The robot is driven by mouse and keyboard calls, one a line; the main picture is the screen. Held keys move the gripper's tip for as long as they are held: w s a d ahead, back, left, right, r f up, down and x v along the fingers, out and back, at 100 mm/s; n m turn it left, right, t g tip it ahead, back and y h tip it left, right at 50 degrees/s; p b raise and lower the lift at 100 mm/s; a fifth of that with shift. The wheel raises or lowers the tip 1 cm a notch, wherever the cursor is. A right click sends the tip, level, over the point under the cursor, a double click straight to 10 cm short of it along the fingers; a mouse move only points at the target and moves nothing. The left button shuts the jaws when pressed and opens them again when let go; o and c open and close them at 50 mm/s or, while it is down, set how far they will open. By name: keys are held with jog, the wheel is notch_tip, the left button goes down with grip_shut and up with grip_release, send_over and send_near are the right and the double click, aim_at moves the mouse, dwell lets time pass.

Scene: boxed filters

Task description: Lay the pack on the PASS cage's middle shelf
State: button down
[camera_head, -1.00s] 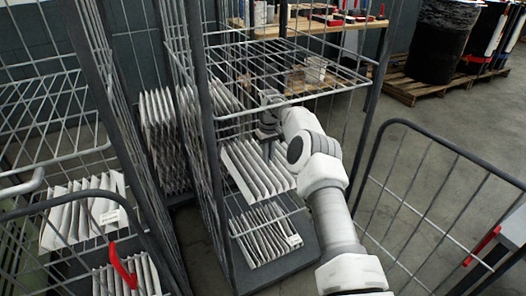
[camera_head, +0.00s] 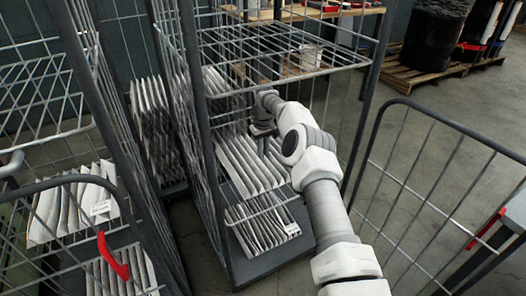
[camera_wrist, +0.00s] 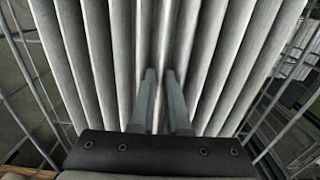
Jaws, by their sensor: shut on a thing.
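A white pleated pack (camera_head: 248,165) is inside the cage (camera_head: 202,155) in the middle of the head view, at about mid-height. My gripper (camera_wrist: 160,115) is shut on a pleat of this pack, which fills much of the wrist view (camera_wrist: 98,60). In the head view my arm reaches in through the cage's open front, and the wrist (camera_head: 268,105) is above the pack, below the upper wire shelf (camera_head: 280,50). I cannot tell whether the pack touches the middle shelf, which is mostly hidden. No PASS sign is readable.
Another pleated pack (camera_head: 262,226) with a label is on the cage's lowest level. A second cage (camera_head: 110,140) at left holds packs (camera_head: 72,205) and has a red handle (camera_head: 112,258). An open mesh gate (camera_head: 435,185) is right of my arm. Bare floor lies beyond.

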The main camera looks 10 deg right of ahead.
jog(key=shift+f, duration=0.4)
dwell(0.4)
jog(key=c, duration=1.2)
grip_release()
jog(key=shift+r, duration=0.15)
jog(key=shift+r+p, duration=1.6)
jog(key=shift+r, duration=0.55)
jog(key=o, duration=0.6)
